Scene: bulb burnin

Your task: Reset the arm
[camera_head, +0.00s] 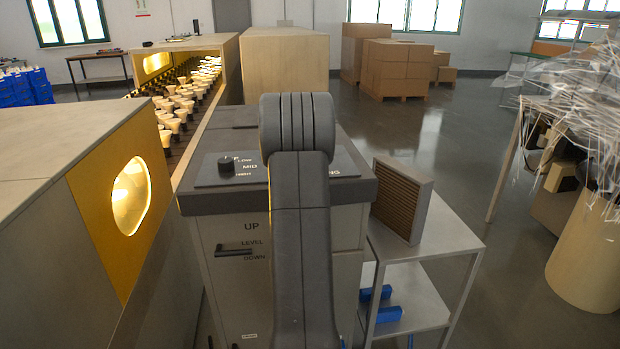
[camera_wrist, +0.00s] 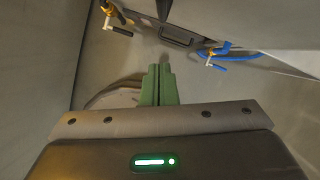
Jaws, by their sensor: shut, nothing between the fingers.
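My gripper (camera_wrist: 158,84) shows in the wrist view as two green fingers pressed together, with nothing between them. It points toward the floor beside a grey surface. In the head view my own dark arm rises through the middle and hides part of a control cabinet (camera_head: 230,225); my gripper is hidden there. The cabinet has a black knob (camera_head: 227,165) on its top panel and a black lever (camera_head: 234,251) on its front, near the words UP, LEVEL and DOWN.
Left is a conveyor housing with a glowing window (camera_head: 130,196) and rows of bulbs (camera_head: 180,105). Right are a small metal table (camera_head: 445,235) holding a pleated filter (camera_head: 401,198), and a bin (camera_head: 585,255) with clear wrap. Boxes (camera_head: 395,70) stand behind. Open floor lies back right.

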